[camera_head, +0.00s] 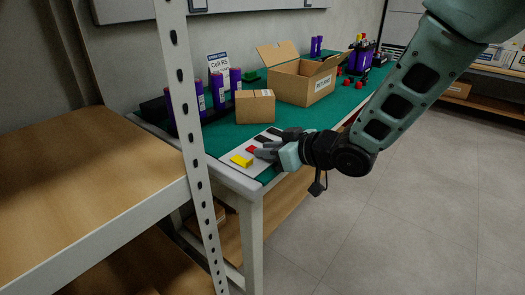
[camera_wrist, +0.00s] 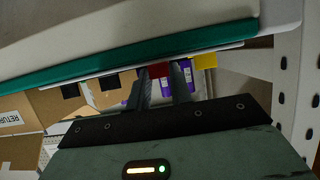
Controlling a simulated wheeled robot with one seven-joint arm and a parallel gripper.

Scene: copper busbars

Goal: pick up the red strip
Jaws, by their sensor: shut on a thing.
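The red strip (camera_head: 251,149) shows at the fingertips of my gripper (camera_head: 264,152), over a pale flat board (camera_head: 227,157) at the near end of the green-topped bench. In the wrist view the red strip (camera_wrist: 158,70) sits between the two dark fingers of my gripper (camera_wrist: 163,76), which are shut on it. The fingers hide part of the strip. I cannot tell whether it is clear of the board. A yellow strip (camera_head: 241,161) lies beside it and also shows in the wrist view (camera_wrist: 205,61). Black strips (camera_head: 263,139) lie on the other side.
A small closed carton (camera_head: 255,107) and an open box (camera_head: 303,84) stand behind the strips. Purple cells (camera_head: 218,91) stand at the left by a sign. A shelf post (camera_head: 184,110) and wooden shelf (camera_head: 80,190) are at the near left. Floor at right is clear.

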